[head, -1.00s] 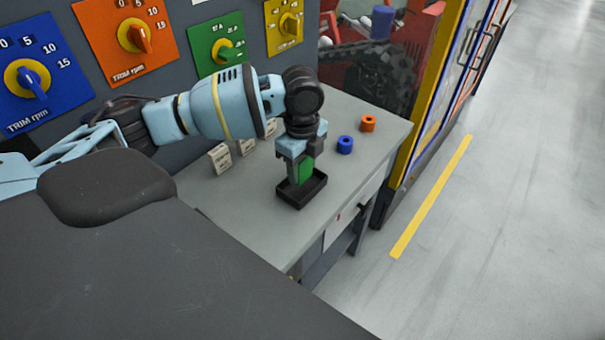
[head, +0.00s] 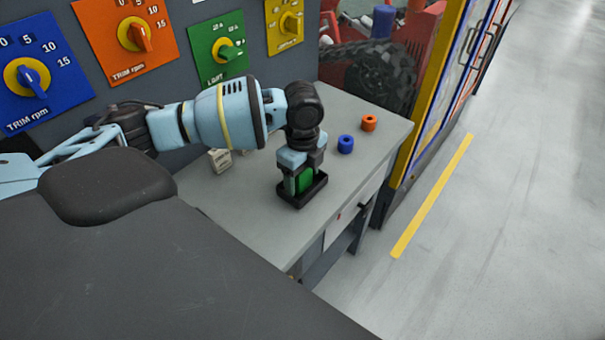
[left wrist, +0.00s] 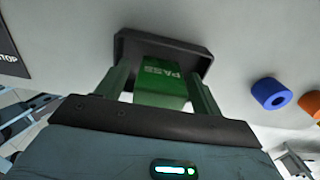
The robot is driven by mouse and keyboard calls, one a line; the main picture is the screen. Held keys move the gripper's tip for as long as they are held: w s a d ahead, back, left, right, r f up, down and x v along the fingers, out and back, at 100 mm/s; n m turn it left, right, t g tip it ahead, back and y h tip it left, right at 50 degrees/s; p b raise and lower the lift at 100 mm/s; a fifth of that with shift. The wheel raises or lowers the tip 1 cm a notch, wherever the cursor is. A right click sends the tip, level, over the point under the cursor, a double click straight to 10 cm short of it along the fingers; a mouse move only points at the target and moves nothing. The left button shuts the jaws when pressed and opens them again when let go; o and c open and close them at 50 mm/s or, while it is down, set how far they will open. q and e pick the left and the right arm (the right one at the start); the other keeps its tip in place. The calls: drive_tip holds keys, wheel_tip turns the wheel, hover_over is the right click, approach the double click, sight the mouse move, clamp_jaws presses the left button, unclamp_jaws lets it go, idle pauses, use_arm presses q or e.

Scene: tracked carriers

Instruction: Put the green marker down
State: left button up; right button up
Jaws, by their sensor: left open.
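The green marker (head: 306,182) is a small block low inside a black tray (head: 312,196) on the grey bench. In the left wrist view the marker (left wrist: 161,82) carries the word PASS and stands within the tray (left wrist: 203,62). My left gripper (head: 303,185) points down over the tray, with one finger on each side of the marker. The fingers are open, and its lower part is hidden by the tray wall. My right gripper is not in view.
A blue ring (head: 345,144) and an orange ring (head: 368,123) lie right of my arm. Pale blocks (head: 220,160) stand left, partly hidden by my arm. A panel with dials (head: 135,35) rises behind. A red machine with a dark wheel (head: 385,75) is beyond the bench.

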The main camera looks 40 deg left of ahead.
use_arm(q)
drive_tip(key=shift+r, duration=0.1)
wheel_tip(320, 180, up, 11)
drive_tip(key=shift+f+p, duration=0.1)
drive_tip(key=shift+p, duration=0.35)
drive_tip(key=shift+r, duration=0.65)
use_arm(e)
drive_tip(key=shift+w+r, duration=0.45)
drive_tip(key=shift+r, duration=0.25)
